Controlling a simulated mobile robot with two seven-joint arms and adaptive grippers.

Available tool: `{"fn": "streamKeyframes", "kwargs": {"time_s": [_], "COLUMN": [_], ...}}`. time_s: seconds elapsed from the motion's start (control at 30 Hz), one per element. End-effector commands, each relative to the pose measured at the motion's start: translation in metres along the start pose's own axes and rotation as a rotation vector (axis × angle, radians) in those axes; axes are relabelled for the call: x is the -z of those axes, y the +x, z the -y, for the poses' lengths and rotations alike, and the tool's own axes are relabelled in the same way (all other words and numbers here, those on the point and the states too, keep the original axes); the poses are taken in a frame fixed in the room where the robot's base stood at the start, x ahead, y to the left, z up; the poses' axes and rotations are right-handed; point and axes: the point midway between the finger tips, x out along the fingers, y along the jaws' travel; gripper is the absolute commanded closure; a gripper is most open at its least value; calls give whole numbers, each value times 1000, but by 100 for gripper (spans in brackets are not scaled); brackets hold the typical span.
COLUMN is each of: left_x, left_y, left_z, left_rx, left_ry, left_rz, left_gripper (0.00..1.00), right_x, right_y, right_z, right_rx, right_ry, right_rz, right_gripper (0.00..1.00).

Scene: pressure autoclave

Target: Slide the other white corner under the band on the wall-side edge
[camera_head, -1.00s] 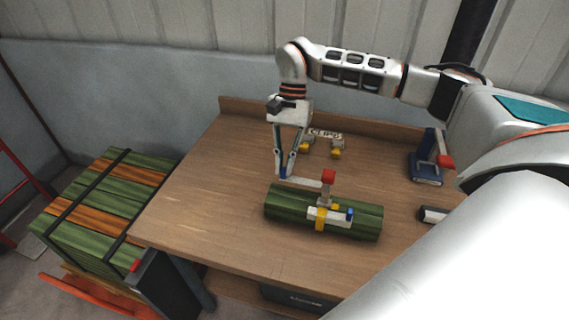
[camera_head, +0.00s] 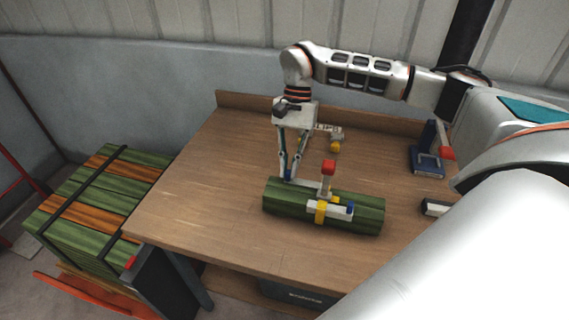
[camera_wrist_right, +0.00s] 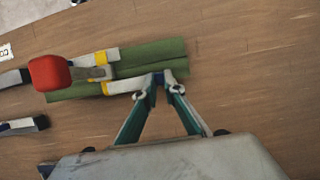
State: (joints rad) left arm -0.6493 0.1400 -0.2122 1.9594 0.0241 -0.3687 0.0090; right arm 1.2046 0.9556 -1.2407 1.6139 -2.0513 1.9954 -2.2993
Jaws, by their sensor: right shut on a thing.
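A green slatted bundle (camera_head: 285,208) lies on the bench. A yellow band (camera_head: 320,211) shows on it, beside an upright tool with a red top (camera_head: 328,168). One white corner (camera_head: 338,213) lies along the near edge at the band. My right gripper (camera_head: 288,179) points down at the wall-side edge. In the wrist view, this gripper (camera_wrist_right: 159,82) is shut on the end of the other white corner (camera_wrist_right: 125,86), which lies along that edge. Its far end meets a yellow patch of the band (camera_wrist_right: 104,88); whether it is underneath I cannot tell. My left gripper is out of view.
Grey-and-yellow clips (camera_head: 336,146) lie near a CLIPS label (camera_head: 328,128) behind the gripper. A blue stand with a red part (camera_head: 426,160) and a white-and-dark item (camera_head: 434,207) are at right. A strapped stack (camera_head: 95,205) stands left of the bench. The bench's left side is clear.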

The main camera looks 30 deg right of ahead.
Motion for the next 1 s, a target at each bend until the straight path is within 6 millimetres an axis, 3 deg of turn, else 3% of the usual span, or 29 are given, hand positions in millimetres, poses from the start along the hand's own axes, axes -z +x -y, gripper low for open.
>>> {"fn": "streamKeyframes", "kwargs": {"time_s": [0.5, 1.0], "left_x": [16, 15], "left_y": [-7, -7], "left_z": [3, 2], "left_rx": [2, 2], "left_ry": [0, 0], "left_rz": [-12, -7], "left_gripper": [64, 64], "right_x": [-1, -1], "right_y": [0, 1], "right_z": [-27, -34], "right_rx": [0, -1], "right_ry": [0, 0], "right_rz": [1, 1], "right_gripper": [100, 100]}}
